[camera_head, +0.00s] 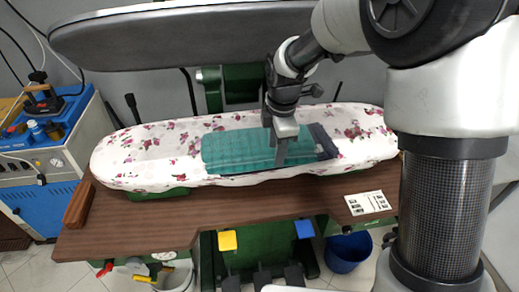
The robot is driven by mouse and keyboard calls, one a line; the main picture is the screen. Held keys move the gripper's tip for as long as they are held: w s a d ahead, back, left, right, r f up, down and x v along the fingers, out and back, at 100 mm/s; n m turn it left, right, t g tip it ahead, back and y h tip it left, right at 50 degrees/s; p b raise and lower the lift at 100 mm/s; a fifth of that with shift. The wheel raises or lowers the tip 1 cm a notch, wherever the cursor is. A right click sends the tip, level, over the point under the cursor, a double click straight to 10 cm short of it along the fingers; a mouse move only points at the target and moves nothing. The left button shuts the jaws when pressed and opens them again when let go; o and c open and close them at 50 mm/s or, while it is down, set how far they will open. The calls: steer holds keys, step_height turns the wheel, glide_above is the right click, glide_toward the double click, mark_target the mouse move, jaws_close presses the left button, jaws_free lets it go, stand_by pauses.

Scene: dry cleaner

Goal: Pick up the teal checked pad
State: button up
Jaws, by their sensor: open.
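The teal checked pad (235,150) lies flat on the floral-covered pressing board, with a dark band at its right end. My gripper (282,158) points down over the right half of the pad, with a finger in front of it. The gripper is open. I cannot tell whether the fingertips touch the pad, and the gripper hides part of it.
The floral pressing board (130,165) rests above a brown wooden table (130,237). A large grey upper press plate (160,40) hangs above and behind. A paper card (367,203) lies at the table's right. A blue cabinet (45,215) stands at the left.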

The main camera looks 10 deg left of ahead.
steer(key=f, duration=0.4)
steer(key=shift+w+f, duration=0.25)
steer(key=shift+c, duration=0.4)
jaws_close()
